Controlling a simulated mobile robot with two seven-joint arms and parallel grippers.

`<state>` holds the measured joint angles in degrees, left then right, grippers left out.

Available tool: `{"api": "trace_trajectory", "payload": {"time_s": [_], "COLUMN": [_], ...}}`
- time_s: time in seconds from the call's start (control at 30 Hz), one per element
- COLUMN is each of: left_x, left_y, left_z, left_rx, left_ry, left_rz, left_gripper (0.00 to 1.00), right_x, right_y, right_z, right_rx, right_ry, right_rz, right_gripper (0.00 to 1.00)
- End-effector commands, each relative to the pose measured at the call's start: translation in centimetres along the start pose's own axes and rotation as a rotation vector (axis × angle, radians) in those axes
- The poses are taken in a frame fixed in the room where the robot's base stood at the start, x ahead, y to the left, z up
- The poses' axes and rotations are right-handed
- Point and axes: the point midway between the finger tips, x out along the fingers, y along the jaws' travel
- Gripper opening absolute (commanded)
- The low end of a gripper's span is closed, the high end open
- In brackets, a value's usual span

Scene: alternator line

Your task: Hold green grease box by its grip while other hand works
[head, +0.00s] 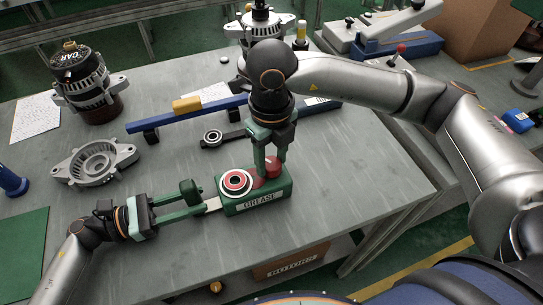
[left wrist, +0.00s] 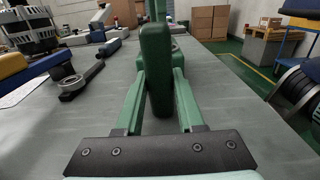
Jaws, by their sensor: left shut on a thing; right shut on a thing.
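The green grease box (head: 255,208), labelled GREASE, sits on the grey table. A bearing (head: 236,182) with a red ring lies on its top. A pale tab joins the box's left side to an upright green grip (head: 191,190). My left gripper (head: 186,203) comes in from the left and is shut on this grip. In the left wrist view the grip (left wrist: 156,70) stands between the fingers (left wrist: 155,95). My right gripper (head: 270,160) points down over the box's right part, shut on a red piece (head: 271,170) at the box top. The fingers partly hide the red piece.
A grey metal housing (head: 95,162) lies left, with an assembled alternator (head: 84,82) behind it. A blue bar (head: 190,115) with a yellow block and a dark tool (head: 213,137) with a ring lie behind the box. Bare table is in front and to the right.

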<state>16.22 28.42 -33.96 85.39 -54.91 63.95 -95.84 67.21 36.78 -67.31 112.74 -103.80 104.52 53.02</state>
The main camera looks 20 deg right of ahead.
Motion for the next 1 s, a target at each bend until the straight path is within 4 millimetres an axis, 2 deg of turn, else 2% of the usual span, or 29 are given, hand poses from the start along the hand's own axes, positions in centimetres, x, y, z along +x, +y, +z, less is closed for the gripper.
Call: {"api": "trace_trajectory", "payload": {"time_s": [0.53,0.57,0.8,1.0], "left_x": [-0.06,-0.06,-0.06,-0.05], "left_y": [0.00,0.00,0.00,0.00], "left_z": [-0.12,-0.12,-0.12,-0.12], "left_rx": [-0.001,-0.001,-0.001,-0.001], "left_ry": [0.003,0.003,0.003,0.003], "left_rz": [0.001,0.001,0.001,0.001], "left_gripper": [0.00,0.00,0.00,0.00], "right_x": [-0.12,-0.12,-0.06,-0.02], "right_y": [-0.06,-0.06,-0.04,-0.02], "right_z": [0.08,0.08,0.04,0.02], "right_rx": [0.026,0.026,0.024,0.024], "right_ry": [-0.003,-0.003,-0.002,-0.001], "right_rz": [-0.001,-0.001,-0.001,0.000], "right_gripper": [0.00,0.53,0.80,0.81]}}
